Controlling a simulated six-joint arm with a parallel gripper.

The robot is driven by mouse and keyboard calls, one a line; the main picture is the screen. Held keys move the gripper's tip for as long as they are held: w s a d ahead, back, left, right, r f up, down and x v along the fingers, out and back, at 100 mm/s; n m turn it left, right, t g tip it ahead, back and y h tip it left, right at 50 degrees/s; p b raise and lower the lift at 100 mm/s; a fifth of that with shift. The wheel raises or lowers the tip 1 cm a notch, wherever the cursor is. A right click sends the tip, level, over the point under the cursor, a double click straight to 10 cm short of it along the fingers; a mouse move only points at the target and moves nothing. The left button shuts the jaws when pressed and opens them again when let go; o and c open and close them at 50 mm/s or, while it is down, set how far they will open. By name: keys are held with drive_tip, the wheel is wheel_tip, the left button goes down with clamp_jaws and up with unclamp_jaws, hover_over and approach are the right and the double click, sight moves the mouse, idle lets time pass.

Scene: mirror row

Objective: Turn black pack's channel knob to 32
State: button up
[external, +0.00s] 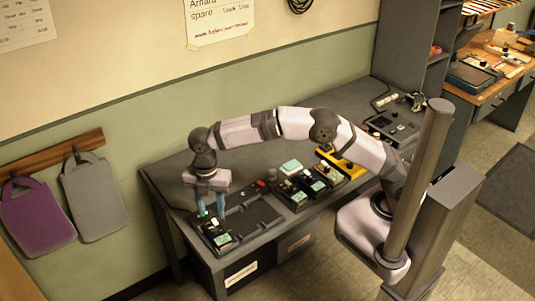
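My gripper (211,214) points down at the left end of the bench, its two blue fingers spread apart. It is over a dark pack (209,237) with a pale green screen (222,240) and small light parts. The fingertips are at or just above the back of this pack; I cannot tell whether they touch it. Other dark packs with pale green screens (293,198) stand in the middle of the bench. I cannot make out which one is the task's black pack, nor any channel knob or number at this size.
The dark bench (170,180) runs along the wall. A dark tray or frame (262,212) lies right of the gripper. A yellow device (346,165) and a dark console (393,128) stand farther right. The bench's back strip is mostly clear.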

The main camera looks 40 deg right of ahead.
sight(214, 229)
drive_tip(key=shift+f+p, duration=0.65)
drive_tip(key=shift+f, duration=3.05)
drive_tip(key=shift+c, duration=0.6)
clamp_jaws()
